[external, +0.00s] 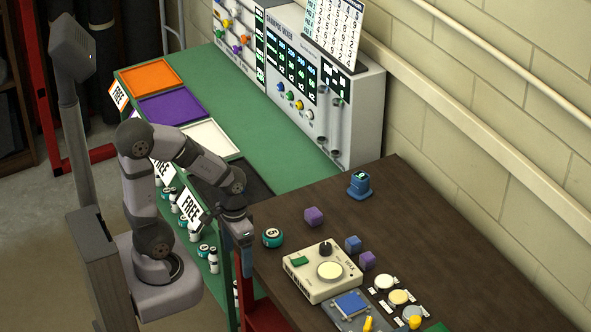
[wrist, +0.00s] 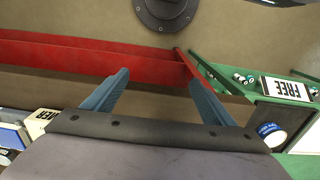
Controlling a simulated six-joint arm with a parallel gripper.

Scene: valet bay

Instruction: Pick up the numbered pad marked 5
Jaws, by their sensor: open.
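I cannot make out the pad for certain in the wrist view.
A green counter (external: 250,105) with coloured trays is behind. A red beam (wrist: 90,60) crosses the wrist view.

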